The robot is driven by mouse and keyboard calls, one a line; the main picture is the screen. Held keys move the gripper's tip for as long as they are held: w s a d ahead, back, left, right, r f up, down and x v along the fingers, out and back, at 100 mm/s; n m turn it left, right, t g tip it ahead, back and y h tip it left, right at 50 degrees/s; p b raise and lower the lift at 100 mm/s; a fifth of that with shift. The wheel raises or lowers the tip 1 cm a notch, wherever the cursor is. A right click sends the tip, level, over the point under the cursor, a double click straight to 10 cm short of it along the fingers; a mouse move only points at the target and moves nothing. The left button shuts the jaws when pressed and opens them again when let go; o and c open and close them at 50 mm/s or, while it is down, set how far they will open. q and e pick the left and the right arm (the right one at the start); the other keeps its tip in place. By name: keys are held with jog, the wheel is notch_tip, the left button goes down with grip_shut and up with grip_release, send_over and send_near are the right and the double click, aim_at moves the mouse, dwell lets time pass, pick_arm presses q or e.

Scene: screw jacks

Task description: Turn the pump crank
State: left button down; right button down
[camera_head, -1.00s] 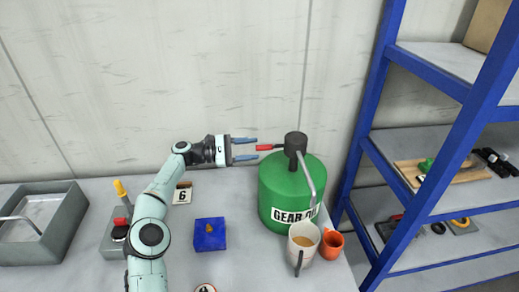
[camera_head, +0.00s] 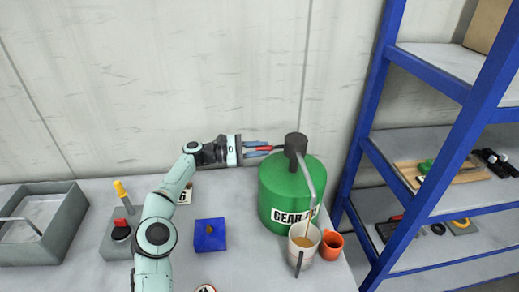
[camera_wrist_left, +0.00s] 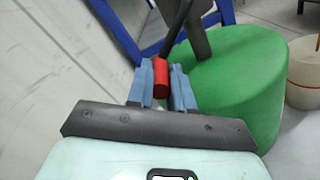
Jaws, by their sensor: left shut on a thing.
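A green drum (camera_head: 283,200) labelled GEAR OIL stands on the table by the wall, with a dark pump head (camera_head: 295,142) and a grey spout on top. The pump crank's red handle (camera_head: 264,149) sticks out to the left of the pump head. My left gripper (camera_head: 264,148) is shut on the red handle. In the left wrist view the handle (camera_wrist_left: 161,78) sits between the two blue fingers (camera_wrist_left: 161,85). A pale cup (camera_head: 304,241) stands under the spout with brown liquid in it. My right gripper is not in view.
An orange mug (camera_head: 331,244) touches or nearly touches the pale cup. A blue block (camera_head: 209,235), a grey box with a yellow-topped lever (camera_head: 121,190) and a grey tray (camera_head: 40,226) are on the table. A blue shelf rack (camera_head: 440,190) stands at the right.

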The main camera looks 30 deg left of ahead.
aim_at(261, 169)
pick_arm(q)
jog(key=shift+f, duration=0.1)
jog(key=shift+s+d+f+n+p, duration=0.1)
jog(key=shift+s+d+f+n, duration=0.35)
jog(key=shift+n, duration=0.7)
jog(key=shift+s+d+f+n+p, duration=0.1)
jog(key=shift+s+d+f+n, duration=0.3)
jog(key=shift+n, duration=0.7)
jog(key=shift+s+d+f+n+p, duration=0.1)
jog(key=shift+s+d+f+n, duration=0.35)
jog(key=shift+n, duration=0.7)
jog(key=shift+s+a+r, duration=0.15)
jog(key=c, duration=1)
grip_release()
jog(key=v, duration=1.3)
jog(key=shift+s+a+b, duration=0.1)
jog(key=shift+b, duration=0.2)
